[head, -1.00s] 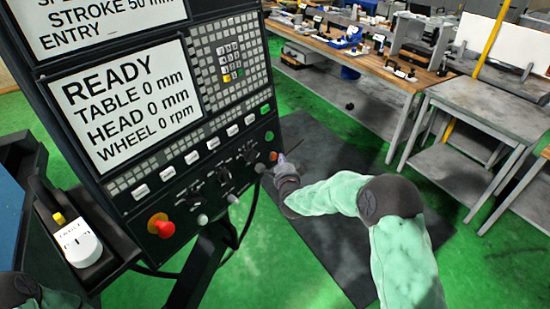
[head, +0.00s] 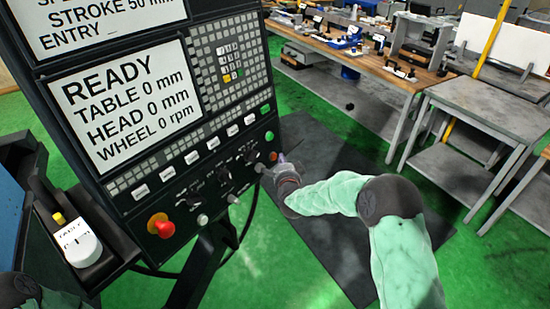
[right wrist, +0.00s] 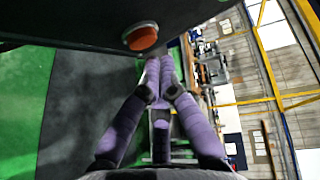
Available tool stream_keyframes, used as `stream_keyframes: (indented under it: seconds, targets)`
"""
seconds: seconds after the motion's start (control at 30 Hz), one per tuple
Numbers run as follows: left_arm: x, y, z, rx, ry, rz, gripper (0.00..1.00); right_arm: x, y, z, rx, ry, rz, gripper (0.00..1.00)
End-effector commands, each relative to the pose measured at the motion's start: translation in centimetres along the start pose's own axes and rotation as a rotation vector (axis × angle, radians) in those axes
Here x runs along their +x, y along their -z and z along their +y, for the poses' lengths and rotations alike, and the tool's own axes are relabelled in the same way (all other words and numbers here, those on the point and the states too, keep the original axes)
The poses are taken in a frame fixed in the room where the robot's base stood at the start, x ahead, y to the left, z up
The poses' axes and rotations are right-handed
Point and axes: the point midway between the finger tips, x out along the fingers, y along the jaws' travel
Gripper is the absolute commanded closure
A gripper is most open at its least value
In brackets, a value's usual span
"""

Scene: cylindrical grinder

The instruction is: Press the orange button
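The orange button (head: 273,156) is a small round button at the lower right edge of the black control panel. In the right wrist view the orange button (right wrist: 142,38) is a round cap in a pale ring, close ahead of the fingertips. My right gripper (head: 283,158) is just right of it; its purple fingers come together at the tips in the right wrist view (right wrist: 159,66), with nothing between them. The tips look slightly apart from the button. My left gripper is out of view; only part of my left arm shows at the lower left.
A white labelled device (head: 78,243) stands at left.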

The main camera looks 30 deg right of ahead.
Motion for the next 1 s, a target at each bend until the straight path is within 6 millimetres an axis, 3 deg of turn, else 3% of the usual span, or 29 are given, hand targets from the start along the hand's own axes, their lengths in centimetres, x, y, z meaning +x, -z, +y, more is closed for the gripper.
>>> stream_keyframes:
  seconds: [1.0]
  targets:
    - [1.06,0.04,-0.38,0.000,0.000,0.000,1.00,0.79,-0.84,0.01,0.000,0.000,0.000,1.00]
